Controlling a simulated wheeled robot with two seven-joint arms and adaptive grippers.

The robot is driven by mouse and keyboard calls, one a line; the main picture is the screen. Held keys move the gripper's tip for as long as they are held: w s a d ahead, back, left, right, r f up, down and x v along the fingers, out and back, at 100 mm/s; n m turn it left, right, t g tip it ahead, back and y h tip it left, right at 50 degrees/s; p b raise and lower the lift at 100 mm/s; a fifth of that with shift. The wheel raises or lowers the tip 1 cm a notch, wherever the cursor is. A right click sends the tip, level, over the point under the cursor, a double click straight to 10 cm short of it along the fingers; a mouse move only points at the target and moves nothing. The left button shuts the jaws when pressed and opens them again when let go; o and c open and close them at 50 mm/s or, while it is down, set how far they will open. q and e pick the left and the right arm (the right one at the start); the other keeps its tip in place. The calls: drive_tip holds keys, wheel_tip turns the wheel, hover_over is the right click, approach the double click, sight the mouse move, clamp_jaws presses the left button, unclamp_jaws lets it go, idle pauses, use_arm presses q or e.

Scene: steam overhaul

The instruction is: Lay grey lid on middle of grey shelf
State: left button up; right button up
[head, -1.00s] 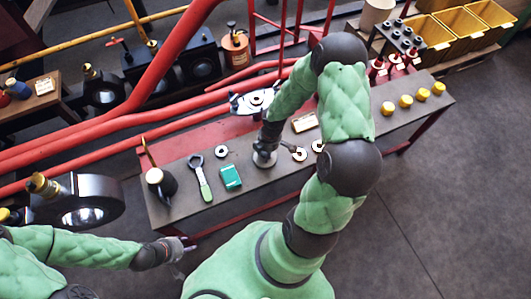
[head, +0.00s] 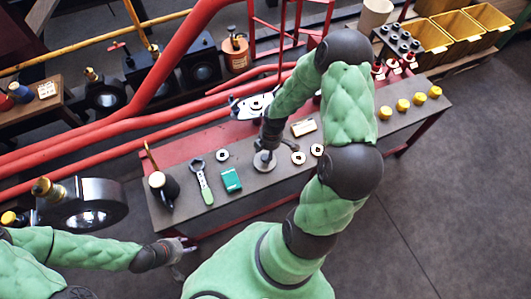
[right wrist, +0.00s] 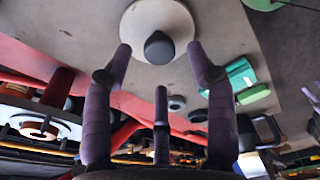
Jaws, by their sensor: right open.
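The grey lid (head: 264,161) is a round pale disc lying on the grey bench top (head: 330,186). In the right wrist view, the lid (right wrist: 176,14) shows a dark knob (right wrist: 159,46) at its middle. My right gripper (head: 266,148) is over the lid. In the right wrist view, its fingers (right wrist: 159,55) are spread apart around the knob, with nothing clearly gripped. My left gripper (head: 188,246) is in front of the bench at lower left, away from the lid, and its fingers are too small to read. I cannot tell a separate grey shelf from the bench top.
Beside the lid lie a green box (head: 231,180), a green-handled wrench (head: 201,181), and small rings (head: 298,158). A dark pot (head: 163,187) stands at the left end and several yellow knobs (head: 403,105) at the right. Red pipes (head: 110,138) run behind.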

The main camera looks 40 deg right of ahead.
wheel_tip(320, 180, up, 8)
drive_tip(key=p, duration=0.3)
drive_tip(key=shift+s+d+f, duration=0.15)
drive_tip(key=shift+s+d, duration=0.1)
drive_tip(key=shift+d, duration=0.15)
drive_tip(key=a+f+m+y, duration=0.1)
drive_tip(key=a+f+m, duration=0.2)
drive_tip(key=a, duration=0.4)
drive_tip(key=s+a+f+m+y, duration=0.1)
drive_tip(key=a+f+m, duration=0.2)
drive_tip(key=a, duration=0.4)
drive_tip(key=s+a+f+m+y, duration=0.1)
drive_tip(key=a+f+m, duration=0.2)
drive_tip(key=a, duration=0.4)
drive_tip(key=shift+s+a+m, duration=0.15)
drive_tip(key=shift+m, duration=0.55)
drive_tip(key=shift+s+a+f+m, duration=0.4)
drive_tip(key=shift+s+a+m, duration=0.2)
drive_tip(key=shift+a+m, duration=0.1)
drive_tip(key=shift+s+a+f+m, duration=0.35)
drive_tip(key=shift+s+a+m, duration=0.3)
drive_tip(key=shift+s+a+f+m, duration=0.4)
drive_tip(key=shift+s+a+m, duration=0.2)
drive_tip(key=shift+a+m, duration=0.1)
